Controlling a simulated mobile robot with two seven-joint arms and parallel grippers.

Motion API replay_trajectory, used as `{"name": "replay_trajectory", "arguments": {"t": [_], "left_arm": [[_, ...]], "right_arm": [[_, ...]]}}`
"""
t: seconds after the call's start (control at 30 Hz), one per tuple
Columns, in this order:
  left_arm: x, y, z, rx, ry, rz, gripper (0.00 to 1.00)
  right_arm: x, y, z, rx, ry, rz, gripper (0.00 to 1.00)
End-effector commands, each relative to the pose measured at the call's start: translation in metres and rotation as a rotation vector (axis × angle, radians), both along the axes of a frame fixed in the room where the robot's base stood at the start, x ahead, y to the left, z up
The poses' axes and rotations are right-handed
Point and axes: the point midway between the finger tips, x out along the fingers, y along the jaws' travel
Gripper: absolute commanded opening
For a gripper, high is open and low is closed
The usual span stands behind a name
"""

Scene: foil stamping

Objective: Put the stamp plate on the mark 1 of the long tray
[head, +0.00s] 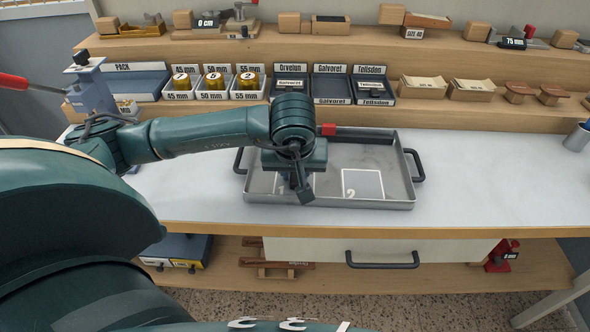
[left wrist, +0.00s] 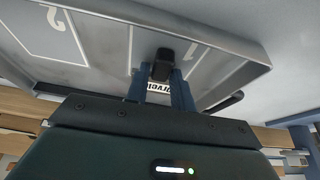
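The long grey tray (head: 400,203) lies on the worktop, with white outlined marks 1 and 2 on its floor. Mark 2 (head: 362,184) is clear and empty. Mark 1 (head: 282,191) is partly hidden by my left gripper (head: 298,185), which points down over it. In the left wrist view, the blue fingers (left wrist: 160,88) have a dark block of the stamp plate (left wrist: 163,62) between them, with a white label partly readable as "rvelu". The fingers seem closed on it. Whether the plate touches the tray floor I cannot tell. My right gripper is not seen.
Behind the tray, a shelf carries gold foil rolls (head: 216,80) in white boxes and dark plate holders (head: 331,88). The worktop (head: 480,180) to the right is clear.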

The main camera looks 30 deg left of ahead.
Motion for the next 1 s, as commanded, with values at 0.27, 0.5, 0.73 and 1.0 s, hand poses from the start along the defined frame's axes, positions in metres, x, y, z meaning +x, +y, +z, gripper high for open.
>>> {"name": "replay_trajectory", "arguments": {"t": [0.27,0.5,0.73,1.0], "left_arm": [[0.0,0.0,0.001,0.0,0.0,0.0,0.4],[0.0,0.0,0.006,0.0,0.0,0.001,0.4],[-0.012,-0.009,0.043,-0.001,-0.007,-0.002,0.4],[-0.031,-0.02,0.094,-0.001,-0.005,-0.002,0.4]], "right_arm": [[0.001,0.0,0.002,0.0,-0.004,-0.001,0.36],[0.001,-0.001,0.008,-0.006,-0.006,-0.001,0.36],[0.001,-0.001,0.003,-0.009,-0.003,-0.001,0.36],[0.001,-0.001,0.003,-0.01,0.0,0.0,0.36]]}}
